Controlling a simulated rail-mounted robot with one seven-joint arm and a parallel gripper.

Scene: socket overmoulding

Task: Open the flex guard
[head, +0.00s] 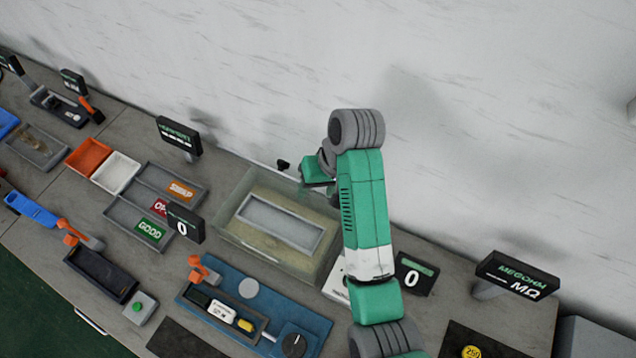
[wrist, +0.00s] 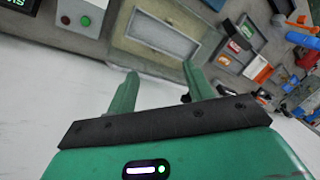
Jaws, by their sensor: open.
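No part in view is labelled as the flex guard. The likeliest match is a clear-walled box (head: 232,240) on the bench, with a pale grey rectangular frame (head: 285,232) inside it. I cannot tell whether it is open or shut. The box also shows in the wrist view (wrist: 118,42), beyond my fingertips. My gripper (wrist: 160,70) is open, its two green fingers apart with nothing seen between them.
Sorting trays (head: 122,212) stand left of the box. A blue fixture (head: 315,322) with a dial lies in front. Display signs (head: 520,275) stand at right and behind. A control box with red and green buttons (wrist: 85,20) shows in the wrist view. The wall is close behind.

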